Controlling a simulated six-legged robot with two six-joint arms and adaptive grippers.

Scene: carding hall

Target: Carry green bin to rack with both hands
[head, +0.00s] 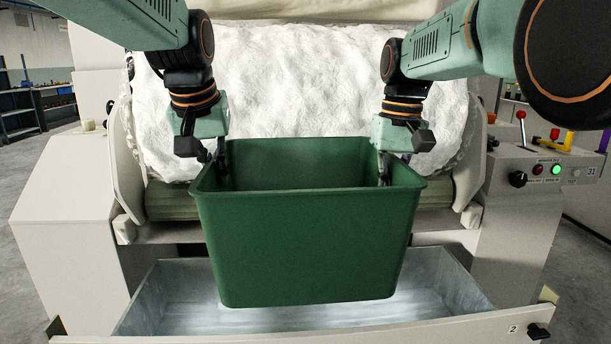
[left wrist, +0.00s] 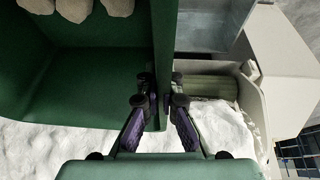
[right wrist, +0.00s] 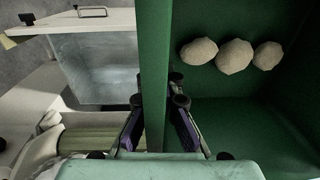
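The green bin (head: 305,245) is upright and level in front of me, over the open metal drawer (head: 170,290); I cannot tell whether its base touches the drawer. My left gripper (head: 219,172) is shut on the bin's left wall, one finger on each side, as the left wrist view (left wrist: 163,102) shows. My right gripper (head: 384,170) is shut on the right wall likewise, as the right wrist view (right wrist: 158,98) shows. Pale round lumps (right wrist: 235,56) lie inside the bin. A dark shelving rack (head: 18,112) stands far back at the left; I cannot tell if it is the task's rack.
The machine with a large white fibre roll (head: 290,75) stands right behind the bin. Its control panel (head: 550,175), with a red-knobbed lever, is at the right. The drawer's front edge (head: 330,333) runs close to me. Grey floor (head: 25,165) is open at the left.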

